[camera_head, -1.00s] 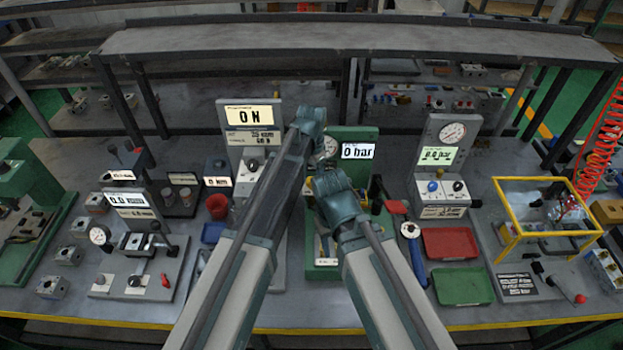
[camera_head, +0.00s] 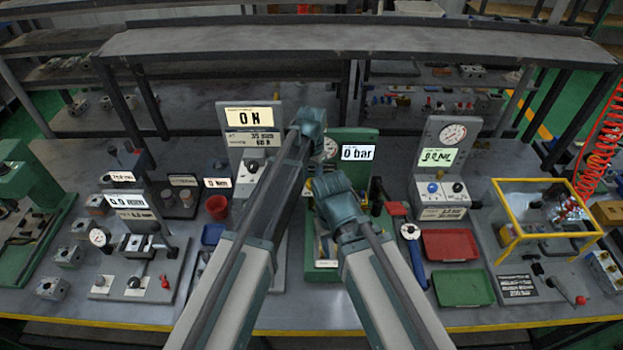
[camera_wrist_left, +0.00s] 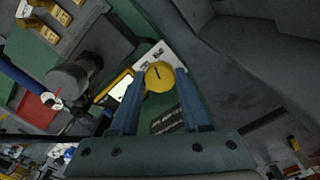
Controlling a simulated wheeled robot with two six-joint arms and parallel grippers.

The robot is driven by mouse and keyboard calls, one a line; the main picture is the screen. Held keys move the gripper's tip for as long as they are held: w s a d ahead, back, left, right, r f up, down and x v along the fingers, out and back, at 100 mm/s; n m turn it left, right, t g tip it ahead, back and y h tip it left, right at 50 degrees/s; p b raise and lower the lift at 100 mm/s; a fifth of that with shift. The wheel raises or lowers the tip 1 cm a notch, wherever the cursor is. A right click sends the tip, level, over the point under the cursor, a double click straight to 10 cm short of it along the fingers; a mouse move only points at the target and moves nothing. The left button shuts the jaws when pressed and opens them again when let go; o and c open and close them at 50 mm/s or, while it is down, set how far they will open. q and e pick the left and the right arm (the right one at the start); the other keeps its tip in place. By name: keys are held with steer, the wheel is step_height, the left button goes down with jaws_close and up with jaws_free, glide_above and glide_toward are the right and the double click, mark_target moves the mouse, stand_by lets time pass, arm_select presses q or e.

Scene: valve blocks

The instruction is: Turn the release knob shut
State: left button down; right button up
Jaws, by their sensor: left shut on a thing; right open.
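A round yellow knob (camera_wrist_left: 160,76) with a dark line on its face shows in the left wrist view. It sits on a green panel (camera_wrist_left: 166,106) beside a yellow-edged display (camera_wrist_left: 119,90). My left gripper (camera_wrist_left: 161,84) has one finger on each side of the knob and is shut on it. In the head view the green test stand (camera_head: 354,137) has a display reading 0 bar. My arms cover much of the stand's front, and the knob cannot be made out there. My right gripper (camera_head: 327,178) is open in front of the stand, its fingers mostly hidden by its wrist.
A grey stand with a 0 N display (camera_head: 249,116) is left of the green stand. A red tray (camera_head: 450,245) and a green tray (camera_head: 463,287) lie to the right. A yellow frame (camera_head: 497,215) stands farther right. A red cup (camera_head: 216,207) stands left of my arms.

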mark_target(312, 182)
arm_select(q)
steer(key=n, duration=0.5)
steer(key=shift+n, duration=0.3)
steer(key=n, duration=0.5)
steer(key=shift+d+n, duration=0.1)
steer(key=shift+n, duration=0.3)
steer(key=shift+c, duration=1.9)
jaws_free()
step_height(312, 182, up, 14)
steer(key=p, duration=1.4)
